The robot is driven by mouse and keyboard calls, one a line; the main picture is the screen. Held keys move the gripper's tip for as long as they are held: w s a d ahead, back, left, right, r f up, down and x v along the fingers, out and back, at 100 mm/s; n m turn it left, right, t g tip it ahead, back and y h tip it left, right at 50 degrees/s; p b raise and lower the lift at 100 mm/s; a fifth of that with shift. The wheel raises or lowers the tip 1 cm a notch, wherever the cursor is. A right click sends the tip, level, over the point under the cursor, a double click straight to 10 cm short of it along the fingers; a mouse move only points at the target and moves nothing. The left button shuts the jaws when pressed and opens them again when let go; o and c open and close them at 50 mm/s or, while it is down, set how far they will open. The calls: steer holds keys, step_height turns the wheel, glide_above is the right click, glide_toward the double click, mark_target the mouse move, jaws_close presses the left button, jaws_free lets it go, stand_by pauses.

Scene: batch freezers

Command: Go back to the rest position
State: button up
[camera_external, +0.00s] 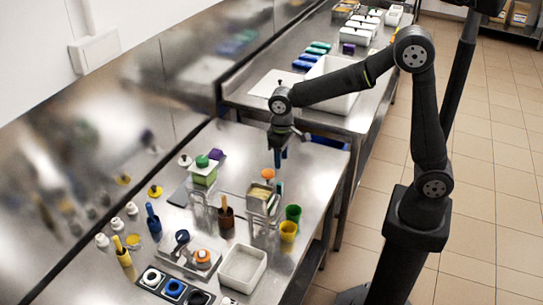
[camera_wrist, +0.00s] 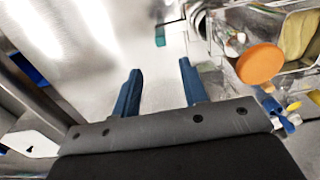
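My gripper (camera_external: 279,158) hangs pointing down over the steel table, near its far end, with the arm stretched out to the left from its base. In the wrist view its two blue fingers (camera_wrist: 158,88) stand apart with nothing between them. The bare steel table top (camera_wrist: 75,35) shows beyond the fingers.
An orange round lid (camera_wrist: 260,64) and a clear container with yellowish content (camera_wrist: 298,35) are close on the right in the wrist view. Green (camera_external: 293,213) and yellow (camera_external: 288,231) cups stand near the table's right edge. A white tray (camera_external: 242,268) is nearer the camera.

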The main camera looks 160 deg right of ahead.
mark_target(281, 184)
step_height(281, 184, down, 14)
steer(key=shift+r, duration=0.15)
steer(key=d, duration=1.1)
steer(key=shift+d+f, duration=0.1)
steer(key=shift+f, duration=0.2)
step_height(281, 184, up, 18)
steer(key=w+f+n, duration=0.1)
steer(key=w+f, duration=0.1)
steer(key=w, duration=0.8)
steer(key=shift+t, duration=0.3)
steer(key=shift+w, duration=0.1)
steer(key=shift+c, duration=0.4)
stand_by(1.5)
